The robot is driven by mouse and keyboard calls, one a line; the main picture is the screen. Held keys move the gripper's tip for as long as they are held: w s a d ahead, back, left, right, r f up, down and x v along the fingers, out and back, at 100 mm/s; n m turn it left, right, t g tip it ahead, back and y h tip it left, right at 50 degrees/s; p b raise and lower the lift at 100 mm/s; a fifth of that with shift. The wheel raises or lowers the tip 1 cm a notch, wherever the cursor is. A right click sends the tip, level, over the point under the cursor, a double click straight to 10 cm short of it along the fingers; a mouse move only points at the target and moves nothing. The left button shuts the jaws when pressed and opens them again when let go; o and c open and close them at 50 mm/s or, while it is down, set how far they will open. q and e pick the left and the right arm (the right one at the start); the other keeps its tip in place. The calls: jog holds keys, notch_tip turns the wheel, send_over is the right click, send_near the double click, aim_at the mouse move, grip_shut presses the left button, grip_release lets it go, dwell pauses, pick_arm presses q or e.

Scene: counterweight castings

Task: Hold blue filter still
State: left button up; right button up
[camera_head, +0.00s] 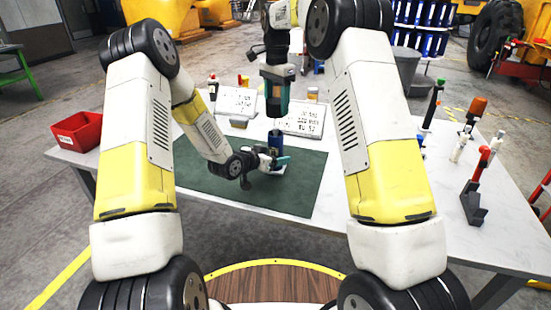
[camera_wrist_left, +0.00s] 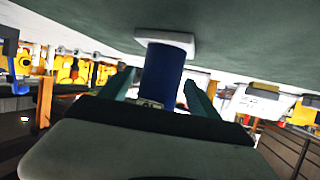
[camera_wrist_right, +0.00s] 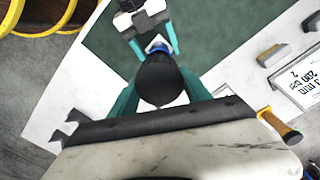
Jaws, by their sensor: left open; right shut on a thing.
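The blue filter (camera_head: 275,141) stands upright on a small white block (camera_head: 277,171) on the green mat (camera_head: 300,190). My left gripper (camera_head: 279,160) is at the filter. In the left wrist view its teal fingers are open, one on each side of the blue filter (camera_wrist_left: 162,77), and the white block (camera_wrist_left: 165,40) shows at the filter's end. My right gripper (camera_head: 276,108) is above the filter, shut on a dark, round-topped thing (camera_wrist_right: 160,80). In the right wrist view this thing hides most of the filter. In the head view it seems to hang just above the filter.
A red bin (camera_head: 78,131) stands at the table's left. White sign boards (camera_head: 301,119) stand behind the mat. Several coloured-handled tools and a dark stand (camera_head: 474,203) are on the right. The mat around the filter is clear.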

aim_at(280, 155)
pick_arm(q)
jog(key=shift+x, duration=1.7)
grip_shut()
